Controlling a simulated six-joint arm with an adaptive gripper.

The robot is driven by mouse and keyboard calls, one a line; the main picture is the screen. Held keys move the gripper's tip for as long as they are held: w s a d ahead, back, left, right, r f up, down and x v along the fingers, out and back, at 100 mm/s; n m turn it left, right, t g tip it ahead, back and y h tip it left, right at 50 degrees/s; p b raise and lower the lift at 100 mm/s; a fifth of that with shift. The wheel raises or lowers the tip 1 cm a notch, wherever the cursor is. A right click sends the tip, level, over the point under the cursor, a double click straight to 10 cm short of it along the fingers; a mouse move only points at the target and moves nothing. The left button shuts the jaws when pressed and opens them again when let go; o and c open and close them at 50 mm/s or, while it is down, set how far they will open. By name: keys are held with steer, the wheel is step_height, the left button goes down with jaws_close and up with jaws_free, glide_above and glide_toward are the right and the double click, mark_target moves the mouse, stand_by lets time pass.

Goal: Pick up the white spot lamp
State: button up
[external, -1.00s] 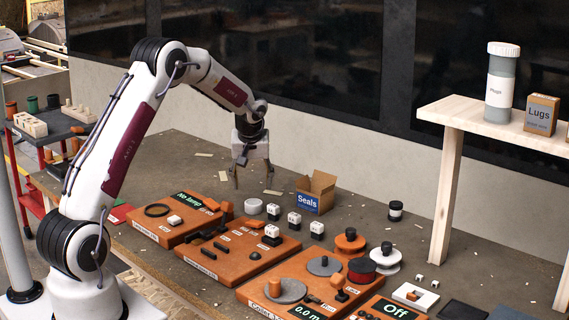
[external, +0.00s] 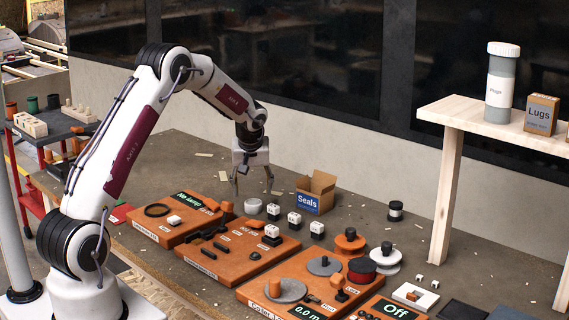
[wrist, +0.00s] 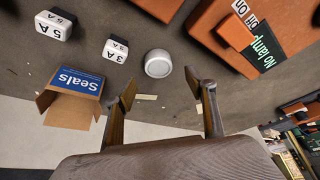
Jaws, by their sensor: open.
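The white spot lamp is a short round white cylinder (external: 253,207) standing on the bench, just behind the orange board marked "No lamp". In the wrist view the lamp (wrist: 158,64) lies just beyond the fingertips, roughly in line with the gap between them. My gripper (external: 252,192) is open and empty, pointing down above and slightly behind the lamp. In the wrist view its two fingers (wrist: 162,84) are spread wide, with nothing between them but bench. No finger visibly touches the lamp.
The open "Seals" box (external: 312,197) stands right of the gripper. White-topped fuse blocks (external: 294,218) stand right of the lamp. The "No lamp" board (external: 172,228) and a second orange board (external: 215,259) lie in front. The bench behind the gripper is mostly clear, with small scraps.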

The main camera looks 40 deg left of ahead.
mark_target(254, 202)
steer(key=shift+x, duration=2.6)
steer(key=shift+d, duration=0.2)
steer(key=c, duration=1.2)
